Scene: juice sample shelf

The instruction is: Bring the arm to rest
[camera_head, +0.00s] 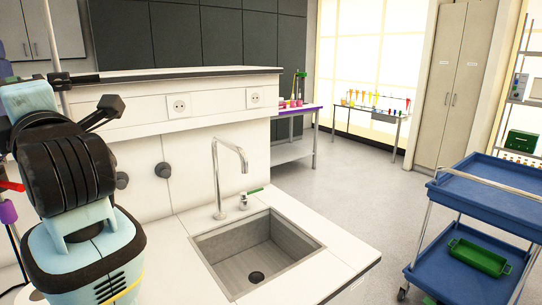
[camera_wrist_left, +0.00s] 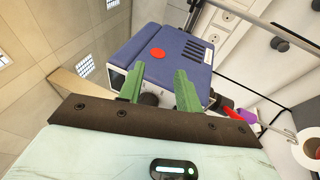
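My left arm (camera_head: 70,190) fills the left side of the head view, bent over the white counter. In the left wrist view my left gripper (camera_wrist_left: 159,74) shows two green fingers, apart, with nothing held between them. Behind the fingers is a blue box-shaped device (camera_wrist_left: 178,50) with a red round spot on top. I cannot tell how far the fingertips are from it. My right arm and right gripper are in neither view.
A sink (camera_head: 258,252) with a tap (camera_head: 216,175) is set in the counter. A blue trolley (camera_head: 490,190) with a green tray (camera_head: 479,257) stands at the right. A table with colourful items (camera_head: 375,100) is at the back. The floor between is clear.

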